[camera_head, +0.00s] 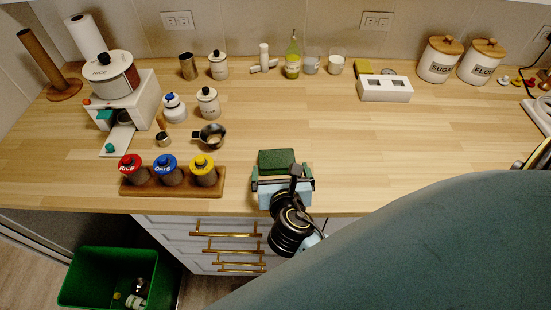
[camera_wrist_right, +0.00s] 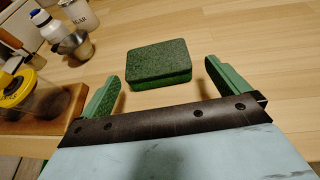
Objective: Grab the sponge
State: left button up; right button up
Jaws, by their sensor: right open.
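A green sponge (camera_head: 276,161) lies flat on the wooden counter near its front edge. It also shows in the right wrist view (camera_wrist_right: 159,63), just ahead of my right gripper. My right gripper (camera_head: 283,181) is open and empty, with its two green fingertips (camera_wrist_right: 166,80) spread wider than the sponge. The fingertips appear close to the sponge's near side, one on the left and one on the right. My left gripper is not in view.
A wooden rack (camera_head: 172,192) with several lidded jars stands left of my right gripper. A metal cup (camera_head: 212,135) sits behind the rack. A white holder (camera_head: 385,89) and canisters (camera_head: 440,59) stand at the back right. The counter right of the sponge is clear.

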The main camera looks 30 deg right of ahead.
aim_at(278, 160)
jog(key=shift+x, duration=0.8)
jog(key=shift+w+d+f, duration=0.1)
jog(key=shift+w+f, duration=0.1)
jog(key=shift+w, duration=0.1)
jog(key=shift+r+x, duration=0.2)
jog(key=shift+x, duration=1)
jog(key=x, duration=0.2)
jog(key=shift+w+f+b, duration=0.15)
jog(key=shift+w+b, duration=0.15)
jog(key=shift+w, duration=0.1)
jog(key=shift+w+f, duration=0.1)
jog(key=shift+w, duration=0.1)
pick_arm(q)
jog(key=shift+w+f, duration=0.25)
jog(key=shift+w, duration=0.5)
pick_arm(e)
jog(key=c, duration=0.8)
jog(key=shift+o, duration=0.2)
